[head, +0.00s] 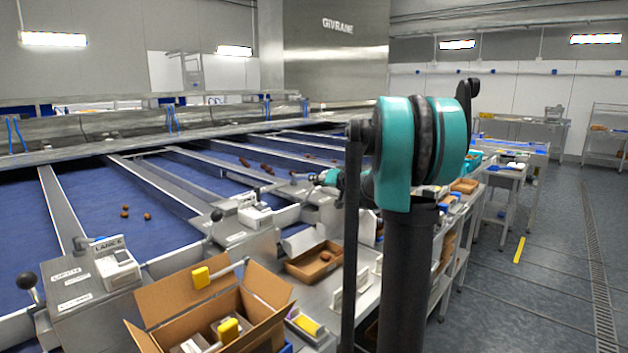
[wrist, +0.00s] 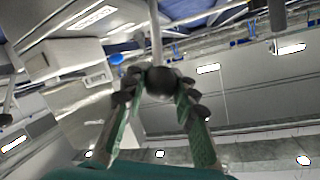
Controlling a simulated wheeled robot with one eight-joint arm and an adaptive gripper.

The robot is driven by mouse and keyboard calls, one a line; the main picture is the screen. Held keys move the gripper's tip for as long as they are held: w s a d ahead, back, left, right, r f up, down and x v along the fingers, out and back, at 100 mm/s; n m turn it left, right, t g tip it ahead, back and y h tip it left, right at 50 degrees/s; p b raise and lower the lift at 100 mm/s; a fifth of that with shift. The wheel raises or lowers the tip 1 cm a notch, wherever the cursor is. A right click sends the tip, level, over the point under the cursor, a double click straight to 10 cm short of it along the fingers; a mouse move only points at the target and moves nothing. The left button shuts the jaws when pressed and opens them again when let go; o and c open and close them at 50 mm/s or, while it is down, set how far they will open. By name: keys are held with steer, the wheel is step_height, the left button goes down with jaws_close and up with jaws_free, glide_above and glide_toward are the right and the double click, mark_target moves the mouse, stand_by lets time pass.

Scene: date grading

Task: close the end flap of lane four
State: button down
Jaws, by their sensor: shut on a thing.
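My gripper (wrist: 160,84) is shut on a dark round ball knob (wrist: 160,80) at the end of a pale lever rod (wrist: 155,35) in the wrist view. Its two green-sided fingers lie on either side of the knob. In the head view my gripper (head: 322,178) is small and partly behind my teal arm, beside a lane-end station farther along the row. The end flap itself cannot be made out, and I cannot read the number of that lane.
Nearer stations have black-knobbed levers, one at the far left (head: 24,281) and one mid-row (head: 216,215). An open cardboard box (head: 178,303) stands in front. Several dates (head: 124,214) lie on the blue belts.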

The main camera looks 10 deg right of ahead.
steer(key=shift+s+f, duration=0.25)
steer(key=shift+s, duration=0.1)
steer(key=c, duration=1.2)
jaws_free()
steer(key=shift+d+r, duration=0.1)
steer(key=shift+d, duration=0.05)
steer(key=v, duration=1.2)
steer(key=shift+s, duration=0.1)
